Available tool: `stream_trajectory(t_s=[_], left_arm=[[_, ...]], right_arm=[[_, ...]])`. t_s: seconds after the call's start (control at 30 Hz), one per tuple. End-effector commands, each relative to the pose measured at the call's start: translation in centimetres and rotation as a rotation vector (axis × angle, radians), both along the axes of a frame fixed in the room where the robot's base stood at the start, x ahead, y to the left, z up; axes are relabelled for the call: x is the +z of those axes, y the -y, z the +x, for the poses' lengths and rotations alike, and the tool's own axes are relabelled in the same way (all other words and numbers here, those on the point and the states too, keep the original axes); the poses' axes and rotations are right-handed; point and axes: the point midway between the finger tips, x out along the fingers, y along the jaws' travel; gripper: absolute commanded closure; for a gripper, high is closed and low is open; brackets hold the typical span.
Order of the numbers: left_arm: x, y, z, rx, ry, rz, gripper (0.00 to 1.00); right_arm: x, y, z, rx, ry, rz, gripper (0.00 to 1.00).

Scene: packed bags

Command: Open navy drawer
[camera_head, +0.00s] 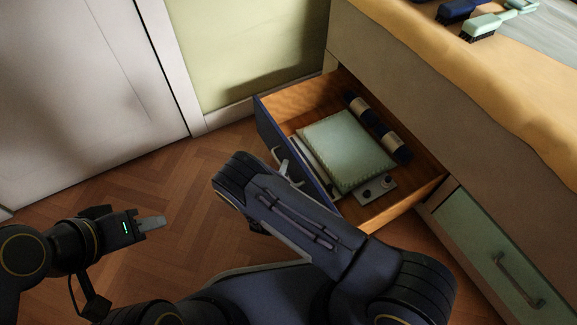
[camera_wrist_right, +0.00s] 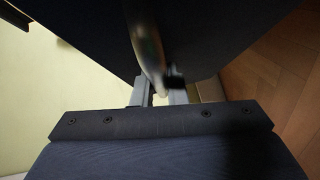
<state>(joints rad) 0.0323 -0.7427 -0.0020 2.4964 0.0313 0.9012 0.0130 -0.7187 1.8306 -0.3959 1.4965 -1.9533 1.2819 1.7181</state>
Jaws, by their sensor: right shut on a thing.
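The navy drawer (camera_head: 266,126) is pulled well out from under the bed in the head view. Its front also fills the top of the right wrist view (camera_wrist_right: 95,28). A metal handle (camera_head: 280,160) is on its front and shows between my right fingers in the right wrist view (camera_wrist_right: 146,45). My right gripper (camera_wrist_right: 158,93) is shut on that handle; my own arm partly hides it in the head view. My left gripper (camera_head: 152,224) is over the floor at the left, away from the drawer; its fingers look together, but a gap cannot be made out.
Inside the drawer lie a pale green folded item (camera_head: 346,150), a dark roll with light bands (camera_head: 377,127) and a grey panel (camera_head: 376,188). A green drawer (camera_head: 500,262) is at the right. Brushes (camera_head: 487,24) lie on the bed. The wooden floor (camera_head: 200,180) is clear at the left.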

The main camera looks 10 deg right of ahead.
Motion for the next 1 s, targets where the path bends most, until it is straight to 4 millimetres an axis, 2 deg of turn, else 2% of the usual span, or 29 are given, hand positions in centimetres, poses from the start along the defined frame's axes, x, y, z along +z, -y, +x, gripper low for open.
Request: stream_trajectory(t_s=[0.3,0.33,0.5,0.8,1.0], left_arm=[[0.0,0.0,0.0,0.000,0.000,0.000,0.64],[0.0,0.0,0.0,0.000,0.000,0.000,0.64],[0.0,0.0,0.0,0.000,0.000,0.000,0.64],[0.2,0.0,0.0,0.000,0.000,0.000,0.64],[1.4,0.0,0.0,0.000,0.000,0.000,0.64]], right_arm=[[0.0,0.0,-0.1,-0.001,-0.001,0.000,1.00],[0.0,0.0,-0.1,-0.001,-0.001,-0.001,0.85],[0.0,0.0,-0.1,-0.001,-0.001,0.000,0.66],[0.1,-0.2,-0.3,0.000,-0.001,0.000,0.66],[0.7,-1.4,-2.8,0.004,-0.003,0.000,0.66]])
